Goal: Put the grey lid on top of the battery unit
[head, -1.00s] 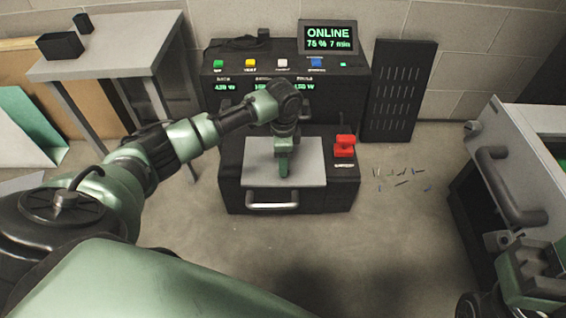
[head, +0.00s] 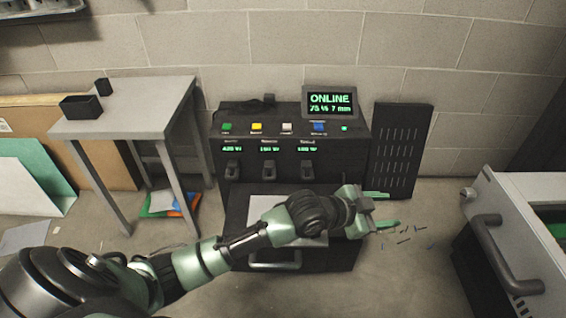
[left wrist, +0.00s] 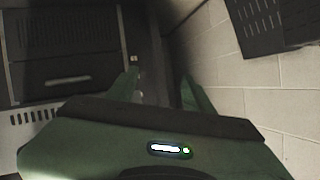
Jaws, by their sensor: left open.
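The grey lid (head: 262,207) lies flat on top of the low black battery unit (head: 340,258), which has a silver handle (head: 275,266) on its front. My left forearm and wrist cross over the lid and hide much of it. My left gripper (head: 388,210) is to the right of the lid, apart from it, with its green fingers pointing right. It is open and empty; the gap between the fingers also shows in the left wrist view (left wrist: 160,85). My right gripper is not in view.
A black console (head: 290,140) with an ONLINE screen (head: 330,101) stands behind. A slotted black panel (head: 402,150) leans on the wall. A grey table (head: 135,105) is at left, a grey cabinet (head: 530,235) at right. Small scraps (head: 405,232) lie on the floor.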

